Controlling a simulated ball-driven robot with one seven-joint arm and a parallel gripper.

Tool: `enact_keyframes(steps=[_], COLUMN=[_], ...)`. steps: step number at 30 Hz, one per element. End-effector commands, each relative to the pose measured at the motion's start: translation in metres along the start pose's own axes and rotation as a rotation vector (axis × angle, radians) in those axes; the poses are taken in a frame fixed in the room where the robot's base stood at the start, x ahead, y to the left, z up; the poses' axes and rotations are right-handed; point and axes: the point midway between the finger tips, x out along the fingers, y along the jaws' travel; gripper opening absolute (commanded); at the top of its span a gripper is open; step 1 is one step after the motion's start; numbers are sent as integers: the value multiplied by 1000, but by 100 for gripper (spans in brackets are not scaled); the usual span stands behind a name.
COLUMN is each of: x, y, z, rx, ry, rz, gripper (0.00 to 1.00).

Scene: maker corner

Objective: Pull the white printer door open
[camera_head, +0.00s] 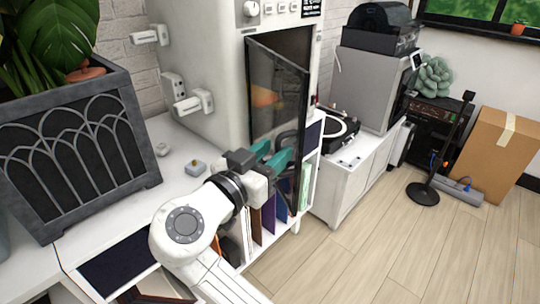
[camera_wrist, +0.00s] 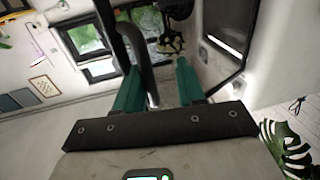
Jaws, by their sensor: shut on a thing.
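The white printer (camera_head: 205,60) stands on a white cabinet in the head view. Its door (camera_head: 275,85) is a dark-framed glass panel. The door stands partly open, with a dark gap into the inside (camera_head: 290,45) above and behind it. A dark curved handle (camera_head: 289,136) sits on the door's lower part; it also shows in the wrist view (camera_wrist: 142,55), beside the left teal finger. My gripper (camera_head: 281,154), with teal fingers, is shut on the handle. The exact finger contact is partly hidden in the head view.
A planter (camera_head: 75,150) with a leafy plant stands at the left. A small grey block (camera_head: 195,168) lies on the cabinet top. A turntable (camera_head: 335,128) sits on the low white cabinet to the right. The wooden floor (camera_head: 370,250) at the front right is clear.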

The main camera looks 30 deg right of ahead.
Motion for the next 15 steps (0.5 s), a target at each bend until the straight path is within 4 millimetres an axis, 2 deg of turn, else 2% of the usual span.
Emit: enact_keyframes(steps=[1,4,15], x=[1,0,-2], y=[-2,-2,-1], z=[0,1,2], rx=[-1,-1,0], ry=[-1,-2,-1], rz=[-9,-10,-9], gripper=[30,38,38])
